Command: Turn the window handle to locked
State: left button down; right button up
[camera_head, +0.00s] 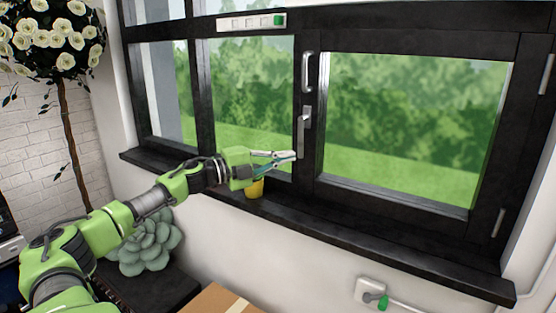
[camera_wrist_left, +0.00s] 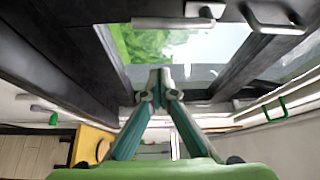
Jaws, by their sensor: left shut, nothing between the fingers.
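The window handle (camera_head: 301,137) is a grey lever on the dark middle post of the window, hanging down from its mount. In the left wrist view the lever (camera_wrist_left: 165,23) lies across the top, beyond the fingertips. My left gripper (camera_head: 293,155) is shut and empty, with its tips close to the lever's lower end at its left side. In the wrist view its fingertips (camera_wrist_left: 160,76) meet, with a visible gap in the picture to the lever. I cannot tell whether they touch it. My right gripper is in neither view.
A fixed pull handle (camera_head: 308,72) sits above the lever. A yellow pot (camera_head: 254,190) stands on the dark sill (camera_head: 350,232) below my left gripper. A succulent (camera_head: 146,245) and a cardboard box (camera_head: 222,300) are lower down. A white strip (camera_head: 250,22) runs along the top frame.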

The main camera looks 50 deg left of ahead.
pick_arm(q)
jog(key=shift+v, duration=1.1)
jog(key=shift+a, duration=0.1)
